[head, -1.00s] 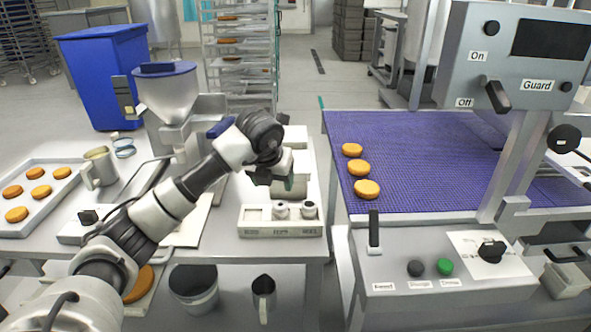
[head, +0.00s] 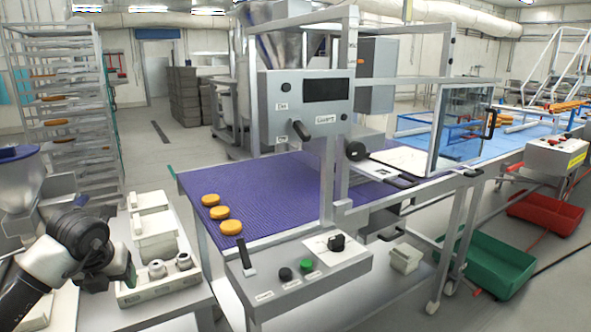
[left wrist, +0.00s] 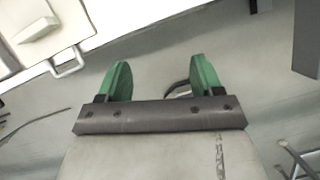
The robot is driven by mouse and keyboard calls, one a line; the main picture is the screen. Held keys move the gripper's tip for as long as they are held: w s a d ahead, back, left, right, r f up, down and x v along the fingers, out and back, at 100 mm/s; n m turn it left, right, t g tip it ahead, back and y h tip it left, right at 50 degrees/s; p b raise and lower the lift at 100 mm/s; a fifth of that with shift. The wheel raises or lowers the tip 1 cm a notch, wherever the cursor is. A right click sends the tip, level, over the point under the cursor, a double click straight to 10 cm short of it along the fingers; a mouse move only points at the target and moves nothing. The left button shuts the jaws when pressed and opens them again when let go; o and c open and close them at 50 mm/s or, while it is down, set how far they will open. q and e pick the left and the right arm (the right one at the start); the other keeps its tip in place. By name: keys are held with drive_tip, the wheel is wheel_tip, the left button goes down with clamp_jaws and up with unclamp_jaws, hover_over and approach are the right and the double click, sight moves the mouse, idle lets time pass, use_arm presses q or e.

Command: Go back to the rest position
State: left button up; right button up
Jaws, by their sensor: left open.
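My left gripper (head: 126,274) is at the lower left of the head view, beside the small tray with metal nozzles. In the left wrist view its two green fingers (left wrist: 160,80) stand apart with nothing between them. Grey floor shows beyond them. My right gripper is not in view.
A purple conveyor belt (head: 275,190) carries three round buns (head: 221,212) at its left end. A control panel (head: 308,263) is in front of it. The nozzle tray (head: 130,296) and white boxes (head: 153,225) stand on the left table. Green (head: 500,272) and red (head: 545,214) crates are at right.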

use_arm(q)
drive_tip(key=d+f+n+h+p, duration=0.2)
drive_tip(key=d+f+h, duration=1.1)
drive_tip(key=f, duration=0.4)
drive_tip(key=s+f+n+t+y+p, duration=0.1)
drive_tip(key=s+f+n+t, duration=0.1)
drive_tip(key=f+n+t, duration=0.4)
drive_tip(key=s+f+n+t+y, duration=0.1)
drive_tip(key=s+f+n+y, duration=0.15)
drive_tip(key=f+n, duration=0.55)
drive_tip(key=s+a+f+n+g+y+p, duration=0.1)
drive_tip(key=s+a+f+n+g+y, duration=0.15)
drive_tip(key=s+f+n+y, duration=1.05)
drive_tip(key=s+f+g+h, duration=0.1)
drive_tip(key=s+f, duration=0.4)
drive_tip(key=s, duration=0.5)
drive_tip(key=s+d+f+n+g+h, duration=0.1)
drive_tip(key=s+f+g, duration=0.3)
drive_tip(key=s, duration=0.7)
drive_tip(key=s+d+f+g+h+p, duration=0.1)
drive_tip(key=s+f, duration=0.4)
drive_tip(key=s, duration=0.6)
drive_tip(key=shift+d+f+g+h, duration=0.15)
drive_tip(key=shift+f+g+h, duration=0.15)
drive_tip(key=shift+g+h, duration=0.55)
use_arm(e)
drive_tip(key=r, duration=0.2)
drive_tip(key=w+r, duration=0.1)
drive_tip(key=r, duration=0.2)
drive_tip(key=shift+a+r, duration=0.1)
